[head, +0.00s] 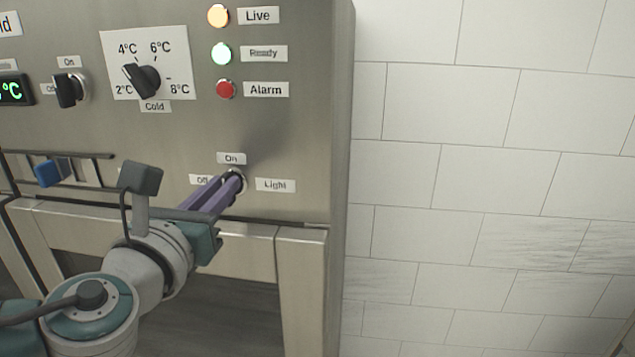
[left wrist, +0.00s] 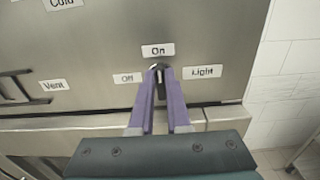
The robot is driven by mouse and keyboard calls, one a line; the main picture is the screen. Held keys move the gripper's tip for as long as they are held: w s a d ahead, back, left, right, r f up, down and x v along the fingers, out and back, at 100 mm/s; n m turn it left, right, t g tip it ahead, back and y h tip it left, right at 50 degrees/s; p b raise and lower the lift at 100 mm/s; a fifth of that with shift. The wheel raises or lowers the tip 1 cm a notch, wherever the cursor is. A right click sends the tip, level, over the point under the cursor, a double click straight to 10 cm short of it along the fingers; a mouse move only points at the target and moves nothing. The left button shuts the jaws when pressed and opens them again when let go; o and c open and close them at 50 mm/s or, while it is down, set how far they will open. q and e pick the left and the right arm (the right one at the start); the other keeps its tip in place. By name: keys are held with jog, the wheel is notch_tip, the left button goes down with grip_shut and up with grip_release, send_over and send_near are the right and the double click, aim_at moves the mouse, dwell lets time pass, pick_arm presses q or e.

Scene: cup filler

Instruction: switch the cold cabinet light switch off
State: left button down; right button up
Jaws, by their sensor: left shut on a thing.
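The light switch (left wrist: 161,88) is a small dark knob in a metal ring on the steel cabinet front. Labels reading "On" above, "Off" at left and "Light" at right surround it. My left gripper (left wrist: 160,78) has its two purple fingers on either side of the knob and is shut on it. In the head view the left gripper (head: 236,181) reaches the switch from the lower left, and its fingers hide most of the knob. In the left wrist view the knob looks about upright, in line with "On"; its exact angle is partly hidden. My right gripper is not in view.
Above are a temperature dial (head: 142,80), another On/Off knob (head: 69,90) and Live, Ready and Alarm lamps (head: 222,54). A blue slider (head: 47,173) on a dark rail is at left. A tiled wall (head: 490,150) lies right of the cabinet edge.

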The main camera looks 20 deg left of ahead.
pick_arm(q)
jog(key=shift+s+a+f+n+b, duration=0.15)
jog(key=shift+n+b, duration=1.3)
jog(key=shift+n, duration=1.5)
jog(key=shift+w+a+f+n+b, duration=0.1)
jog(key=shift+a+f+n+b, duration=0.15)
jog(key=shift+n+b, duration=2)
jog(key=shift+s+a+f+n+b, duration=0.15)
jog(key=shift+n+b, duration=0.55)
jog(key=shift+n, duration=3)
jog(key=c, duration=0.9)
grip_release()
